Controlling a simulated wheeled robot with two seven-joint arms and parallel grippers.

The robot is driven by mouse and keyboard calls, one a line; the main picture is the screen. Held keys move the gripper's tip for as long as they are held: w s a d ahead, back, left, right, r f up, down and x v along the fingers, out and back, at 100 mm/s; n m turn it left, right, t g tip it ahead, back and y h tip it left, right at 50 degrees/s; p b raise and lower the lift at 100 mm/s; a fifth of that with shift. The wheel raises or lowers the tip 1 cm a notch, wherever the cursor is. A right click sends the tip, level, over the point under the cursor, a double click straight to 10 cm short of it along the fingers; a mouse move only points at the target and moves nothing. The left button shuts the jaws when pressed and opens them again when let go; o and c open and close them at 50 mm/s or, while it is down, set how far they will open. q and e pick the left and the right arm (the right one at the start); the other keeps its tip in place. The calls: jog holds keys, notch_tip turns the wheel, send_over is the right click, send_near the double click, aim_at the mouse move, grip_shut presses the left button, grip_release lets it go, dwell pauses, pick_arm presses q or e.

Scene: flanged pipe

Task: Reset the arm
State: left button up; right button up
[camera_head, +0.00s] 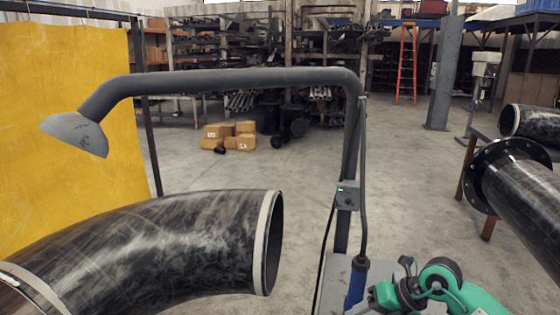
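Neither of my grippers can be made out in the head view. A green and black jointed arm (445,284) shows at the bottom right edge, cut off by the frame. I cannot tell whether it is mine, and no fingers show on it. A black pipe with a dark bolted flange (482,178) runs in from the right edge. A large black bent pipe (165,245) with a pale band near its open end fills the lower left.
A grey overhead boom (225,80) with a pale hood (78,133) spans the view above the bent pipe. Its post carries a small control box (347,197). A yellow curtain (70,175) hangs at left. Cardboard boxes (229,136) lie behind. Middle floor is clear.

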jog(key=s+a+r+m+t+y, duration=0.3)
jog(key=a+r+m+t+y, duration=0.3)
jog(key=a+r+t+y, duration=0.35)
jog(key=d+f+m+t+h, duration=0.2)
jog(key=d+m+t+h, duration=0.95)
jog(key=m, duration=0.75)
jog(key=s+d+f+m+g+h, duration=0.35)
jog(key=f+m+g+h, duration=0.4)
jog(key=f, duration=0.25)
jog(key=s+a+f+m+g+y, duration=0.1)
jog(key=s+f+g, duration=0.55)
jog(key=s, duration=0.35)
jog(key=s+a+f+g+y, duration=0.1)
jog(key=s+f+g, duration=0.5)
jog(key=s, duration=0.4)
notch_tip(320, 180, down, 31)
jog(key=s+g, duration=0.1)
jog(key=s+d+f, duration=0.1)
jog(key=s+f, duration=0.9)
jog(key=s+d+f+g, duration=0.1)
jog(key=s+d+f, duration=0.1)
jog(key=s+f, duration=0.8)
jog(key=shift+d+f, duration=0.3)
